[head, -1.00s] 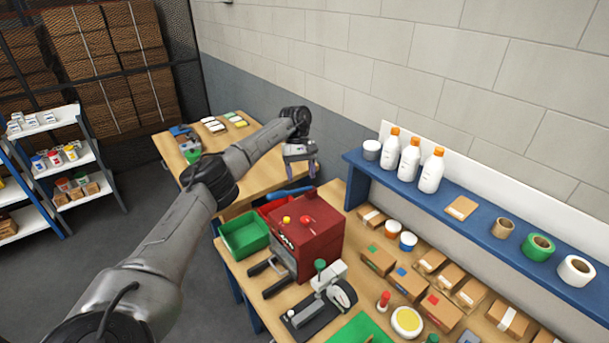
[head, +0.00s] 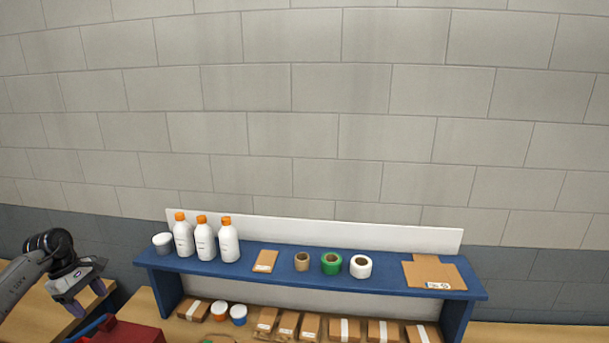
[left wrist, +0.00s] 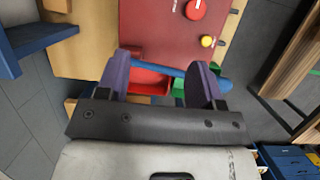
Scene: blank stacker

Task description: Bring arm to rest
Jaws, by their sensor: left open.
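My left gripper (head: 87,298) is at the lower left of the head view, with its arm coming in from the left edge. Its two purple fingers are apart and point down. In the left wrist view my left gripper (left wrist: 160,66) is open with nothing held between the fingers. The red machine (left wrist: 165,25) with a red knob and a yellow button lies beyond the fingertips there. Only the top of the red machine (head: 125,334) shows in the head view, to the right of and below the gripper. My right gripper is in neither view.
A blue shelf (head: 210,266) bears white bottles (head: 204,240), tape rolls (head: 331,263) and a flat cardboard piece (head: 436,272). Small cartons (head: 345,329) stand below it. A red bin (left wrist: 150,82) shows between the fingers. The wall (head: 300,100) above is bare.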

